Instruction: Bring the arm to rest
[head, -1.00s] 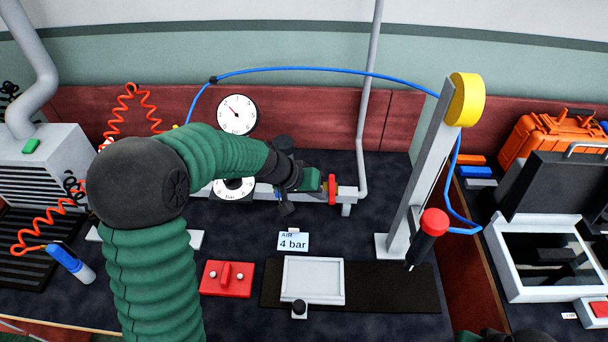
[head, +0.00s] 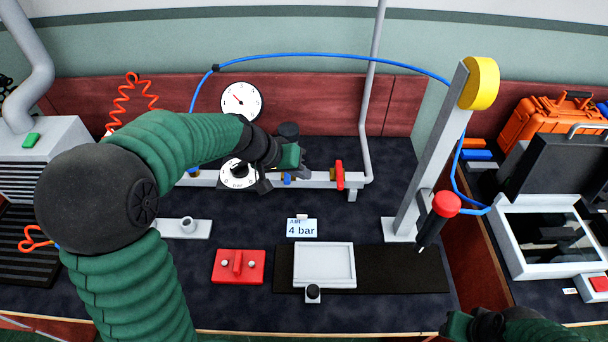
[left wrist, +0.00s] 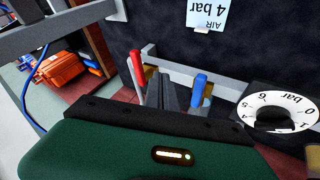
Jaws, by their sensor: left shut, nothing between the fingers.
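My left arm comes in from the left in the head view, bent at the elbow and reaching over the bench. My left gripper (head: 303,168) is shut and empty, in front of the pipe (head: 320,181) between the blue handle (head: 288,179) and the red handle (head: 339,174). In the left wrist view its closed fingers (left wrist: 165,93) show between the red handle (left wrist: 136,70) and the blue handle (left wrist: 198,90). My right gripper (head: 462,325) shows only in part at the bottom right; its fingers are unclear.
A pressure gauge (head: 241,100) and a dial (head: 238,174) are behind my forearm. A grey post (head: 428,155) with a yellow top and a red-capped tool (head: 440,215) stands to the right.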

